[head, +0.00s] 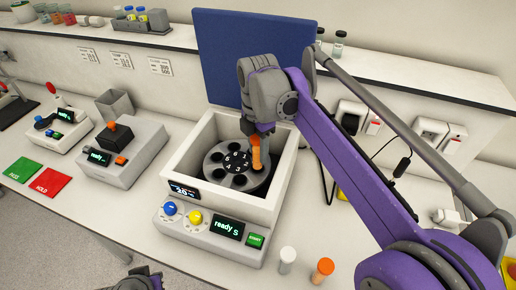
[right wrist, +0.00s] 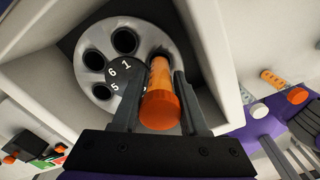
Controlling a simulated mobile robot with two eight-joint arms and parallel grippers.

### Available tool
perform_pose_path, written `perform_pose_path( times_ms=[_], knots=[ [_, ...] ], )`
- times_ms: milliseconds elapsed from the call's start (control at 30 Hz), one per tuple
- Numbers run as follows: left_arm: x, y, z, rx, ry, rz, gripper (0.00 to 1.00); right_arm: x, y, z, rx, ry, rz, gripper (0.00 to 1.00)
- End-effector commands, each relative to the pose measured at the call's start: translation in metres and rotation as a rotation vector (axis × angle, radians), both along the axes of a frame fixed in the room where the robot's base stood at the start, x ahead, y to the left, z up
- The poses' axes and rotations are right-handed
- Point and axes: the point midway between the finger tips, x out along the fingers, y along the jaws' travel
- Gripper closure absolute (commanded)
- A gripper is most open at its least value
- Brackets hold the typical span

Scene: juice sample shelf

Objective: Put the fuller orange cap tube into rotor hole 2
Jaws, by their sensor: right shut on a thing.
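My right gripper (head: 258,133) is shut on an orange-capped tube (head: 256,155) with an orange body. It holds the tube upright over the right side of the grey rotor (head: 215,160), inside the open centrifuge (head: 173,163). In the right wrist view the fingers flank the orange cap (right wrist: 160,110), and the tube's far end is at a dark rotor hole (right wrist: 160,60). How deep it sits is unclear. Numbers 6, 1 and 5 show there; the tube hides the nearby number. Another orange-capped tube (head: 322,270) stands on the bench. My left gripper (head: 140,278) is partly cut off at the bottom edge.
A white-capped tube (head: 287,260) stands beside the other orange-capped one. The raised blue lid (head: 250,50) is behind the centrifuge, whose display reads ready. Pale chamber walls surround the rotor closely. Another device (head: 122,150) stands to the left.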

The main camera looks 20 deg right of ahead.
Motion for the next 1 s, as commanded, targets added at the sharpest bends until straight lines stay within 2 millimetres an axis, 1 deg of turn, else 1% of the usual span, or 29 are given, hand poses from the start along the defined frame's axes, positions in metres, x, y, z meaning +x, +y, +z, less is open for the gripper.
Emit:
perform_pose_path(
  times_ms=[400,1000],
  knots=[
    [0.001,0.000,0.002,0.000,-0.001,0.000,1.00,0.000,0.000,-0.001,0.000,0.000,0.000,1.00],
    [-0.002,0.000,-0.006,0.000,0.004,0.000,1.00,0.000,0.000,-0.013,0.000,0.000,0.000,1.00]
  ],
)
